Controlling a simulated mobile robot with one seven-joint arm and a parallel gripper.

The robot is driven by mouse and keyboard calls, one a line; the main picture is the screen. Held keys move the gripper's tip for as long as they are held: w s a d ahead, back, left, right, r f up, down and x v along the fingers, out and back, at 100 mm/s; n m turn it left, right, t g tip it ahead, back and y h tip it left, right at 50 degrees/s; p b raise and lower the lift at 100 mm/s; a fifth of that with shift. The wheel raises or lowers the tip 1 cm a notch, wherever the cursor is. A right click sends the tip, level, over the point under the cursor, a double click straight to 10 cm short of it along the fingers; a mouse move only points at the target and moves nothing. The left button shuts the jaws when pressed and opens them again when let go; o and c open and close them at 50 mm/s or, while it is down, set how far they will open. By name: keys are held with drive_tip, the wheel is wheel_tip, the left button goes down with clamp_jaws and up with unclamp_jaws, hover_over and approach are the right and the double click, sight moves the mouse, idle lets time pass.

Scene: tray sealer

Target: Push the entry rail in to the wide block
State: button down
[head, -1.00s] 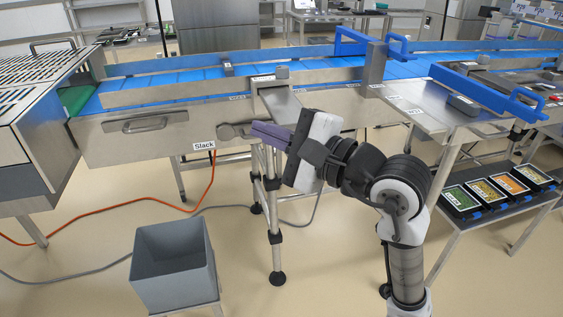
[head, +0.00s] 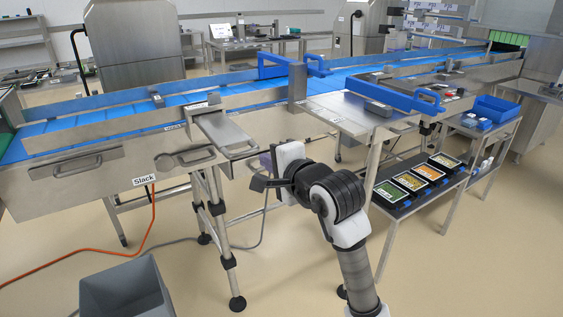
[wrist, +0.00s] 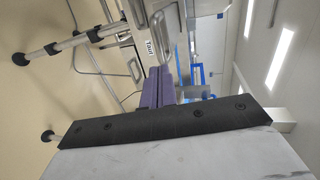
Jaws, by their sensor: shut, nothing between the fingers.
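A long steel rail (head: 110,123) runs along the near side of the blue conveyor belt at the left in the head view; it looks like the entry rail. I cannot tell which block is the wide one. My gripper (head: 262,161) is in front of the conveyor, below belt height and apart from the rail. Its purple fingers are partly hidden in the head view. In the wrist view the fingers (wrist: 161,80) are shut and empty.
A steel shelf with a handle (head: 226,133) juts out near my gripper. Blue guide bars (head: 395,94) stand to the right. A grey bin (head: 125,290) is on the floor at lower left. A rack (head: 405,203) holds several food trays. Open floor lies in front.

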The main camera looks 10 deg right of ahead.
sight(252, 152)
drive_tip(key=shift+p+x, duration=0.6)
drive_tip(key=shift+x, duration=2)
drive_tip(key=shift+w, duration=0.15)
